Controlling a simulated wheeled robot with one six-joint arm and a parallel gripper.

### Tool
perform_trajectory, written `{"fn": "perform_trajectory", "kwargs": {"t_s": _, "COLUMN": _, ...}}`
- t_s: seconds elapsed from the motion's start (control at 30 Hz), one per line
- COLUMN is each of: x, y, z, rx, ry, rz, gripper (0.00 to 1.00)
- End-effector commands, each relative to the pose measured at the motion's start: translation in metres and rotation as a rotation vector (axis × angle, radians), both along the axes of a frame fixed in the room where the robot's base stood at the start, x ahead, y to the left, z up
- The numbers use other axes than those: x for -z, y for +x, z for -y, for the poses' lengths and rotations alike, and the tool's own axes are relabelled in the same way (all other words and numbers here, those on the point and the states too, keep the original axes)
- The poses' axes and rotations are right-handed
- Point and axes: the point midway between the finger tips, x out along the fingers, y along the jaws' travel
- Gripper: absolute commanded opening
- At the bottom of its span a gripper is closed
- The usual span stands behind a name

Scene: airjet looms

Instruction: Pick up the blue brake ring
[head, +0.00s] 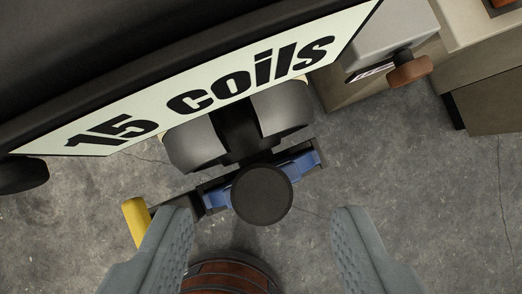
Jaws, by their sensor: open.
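My gripper (263,212) is open. Its two grey ribbed fingers come up from the bottom edge, wide apart, and nothing is held between them. A blue part (304,163) shows on both sides of a round dark disc (262,194), just ahead of the fingertips and between their lines. The disc hides its middle. No complete blue ring shows, so I cannot tell whether this part is the blue brake ring.
A white sign reading "15 coils" (150,120) slants across the upper left. Grey rounded parts (280,110) sit below it. A yellow cylinder (136,222) is by the left finger. A reddish-brown round thing (228,277) lies low between the fingers. Concrete floor (440,200) is clear at right.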

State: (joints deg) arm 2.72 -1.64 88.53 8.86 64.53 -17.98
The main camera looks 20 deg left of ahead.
Motion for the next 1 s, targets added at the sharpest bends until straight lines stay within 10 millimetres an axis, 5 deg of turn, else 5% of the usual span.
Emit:
{"fn": "perform_trajectory", "kwargs": {"t_s": 0.4, "x": 0.019, "y": 0.01, "z": -0.002, "rx": 0.0, "ry": 0.0, "rz": 0.0, "gripper": 0.49}}
{"fn": "perform_trajectory", "kwargs": {"t_s": 0.67, "x": 0.019, "y": 0.01, "z": -0.002, "rx": 0.0, "ry": 0.0, "rz": 0.0, "gripper": 0.0}}
{"fn": "perform_trajectory", "kwargs": {"t_s": 1.0, "x": 0.016, "y": 0.011, "z": -0.002, "rx": 0.0, "ry": 0.0, "rz": 0.001, "gripper": 0.0}}
